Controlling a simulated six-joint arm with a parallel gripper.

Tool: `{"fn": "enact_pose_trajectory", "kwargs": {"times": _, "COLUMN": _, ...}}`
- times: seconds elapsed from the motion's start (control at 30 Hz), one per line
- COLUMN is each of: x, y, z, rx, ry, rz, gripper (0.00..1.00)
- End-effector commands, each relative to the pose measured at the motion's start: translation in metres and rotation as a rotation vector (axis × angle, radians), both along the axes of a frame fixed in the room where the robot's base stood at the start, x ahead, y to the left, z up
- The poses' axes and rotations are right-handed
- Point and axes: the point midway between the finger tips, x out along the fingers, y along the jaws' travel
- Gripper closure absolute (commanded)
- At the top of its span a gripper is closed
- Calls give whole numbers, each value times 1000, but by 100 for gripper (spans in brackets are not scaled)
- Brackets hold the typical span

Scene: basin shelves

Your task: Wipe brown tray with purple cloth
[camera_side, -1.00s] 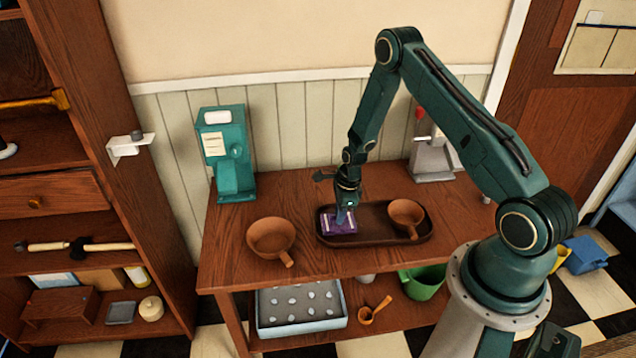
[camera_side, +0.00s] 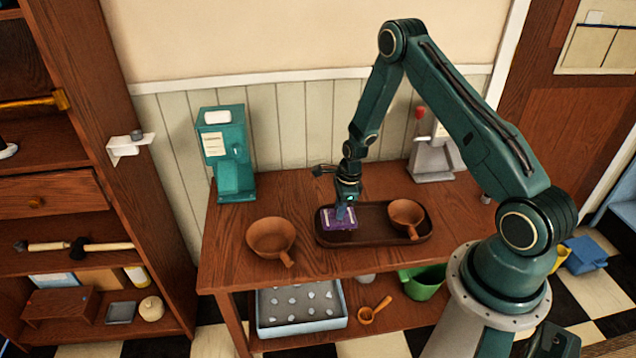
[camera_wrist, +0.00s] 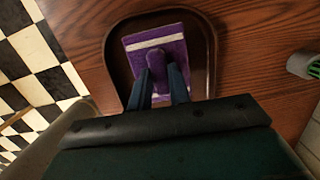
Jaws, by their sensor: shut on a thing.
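The brown tray (camera_side: 375,242) lies on the wooden table, long side left to right. The purple cloth (camera_side: 338,222), a flat pad with pale stripes, is at the tray's left end. My gripper (camera_side: 345,206) points down and is shut on the purple cloth's raised middle part. In the wrist view the cloth (camera_wrist: 172,43) lies within the tray's rim (camera_wrist: 112,50), and my gripper's fingers (camera_wrist: 160,82) close around its knob. I cannot tell whether the cloth presses on the tray floor. A brown handled bowl (camera_side: 406,216) sits in the tray's right end.
Another brown handled bowl (camera_side: 271,238) stands on the table just left of the tray. A teal dispenser (camera_side: 226,155) stands at the back left and a grey device (camera_side: 433,160) at the back right. Bare table lies behind the tray.

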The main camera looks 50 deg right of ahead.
Motion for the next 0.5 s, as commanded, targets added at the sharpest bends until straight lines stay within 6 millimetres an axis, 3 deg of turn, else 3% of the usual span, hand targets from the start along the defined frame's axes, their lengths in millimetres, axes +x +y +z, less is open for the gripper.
{"fn": "enact_pose_trajectory", "kwargs": {"times": 0.5, "x": -1, "y": 0, "z": 46, "rx": 2, "ry": 3, "rz": -1, "gripper": 100}}
